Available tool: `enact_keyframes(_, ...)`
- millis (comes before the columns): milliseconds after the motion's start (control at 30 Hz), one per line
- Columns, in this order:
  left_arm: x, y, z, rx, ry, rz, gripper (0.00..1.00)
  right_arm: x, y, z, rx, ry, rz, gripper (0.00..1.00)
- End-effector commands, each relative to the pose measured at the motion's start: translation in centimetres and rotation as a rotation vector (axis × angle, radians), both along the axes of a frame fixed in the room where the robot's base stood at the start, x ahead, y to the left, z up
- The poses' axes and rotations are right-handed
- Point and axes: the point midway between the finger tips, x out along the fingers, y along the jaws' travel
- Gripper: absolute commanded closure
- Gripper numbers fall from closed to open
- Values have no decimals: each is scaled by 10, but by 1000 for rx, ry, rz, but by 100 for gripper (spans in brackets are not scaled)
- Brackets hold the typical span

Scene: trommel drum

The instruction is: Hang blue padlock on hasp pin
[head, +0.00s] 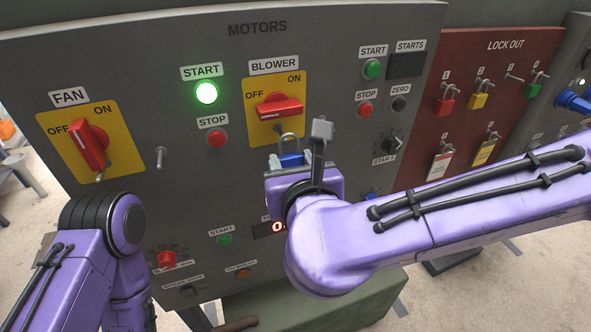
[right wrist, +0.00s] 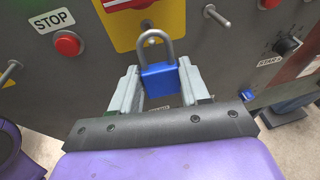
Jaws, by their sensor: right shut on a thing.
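The blue padlock (head: 291,159) is upright in my right gripper (head: 296,166), its grey shackle upward in front of the lower part of the yellow blower plate. In the right wrist view, the padlock (right wrist: 160,82) sits between the two grey fingers of the right gripper (right wrist: 163,90). A bare metal pin (right wrist: 216,15) sticks out of the panel right of the shackle, apart from it; in the head view my right gripper seems to hide it. Another bare pin (head: 160,157) stands beside the fan switch. My left arm shows at lower left, but its gripper is not visible.
The red blower switch (head: 280,108) sits above the padlock, and the red fan switch (head: 89,144) at left. Buttons surround the work area, including a red STOP button (head: 216,138). A red lockout board (head: 431,95) with several padlocks hangs at right.

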Motion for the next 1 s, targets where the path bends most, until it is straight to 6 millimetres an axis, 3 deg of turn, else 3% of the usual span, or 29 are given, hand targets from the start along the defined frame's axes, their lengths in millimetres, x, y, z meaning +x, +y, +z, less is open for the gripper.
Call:
enact_keyframes(367,0,0,3,0,0,0,56,26,8,-2,0,-1,-1,89)
enact_keyframes(500,0,0,-7,0,0,0,56,33,11,-9,0,0,0,89)
enact_keyframes(1000,0,0,-11,0,0,0,56,37,12,-10,0,-1,0,89)
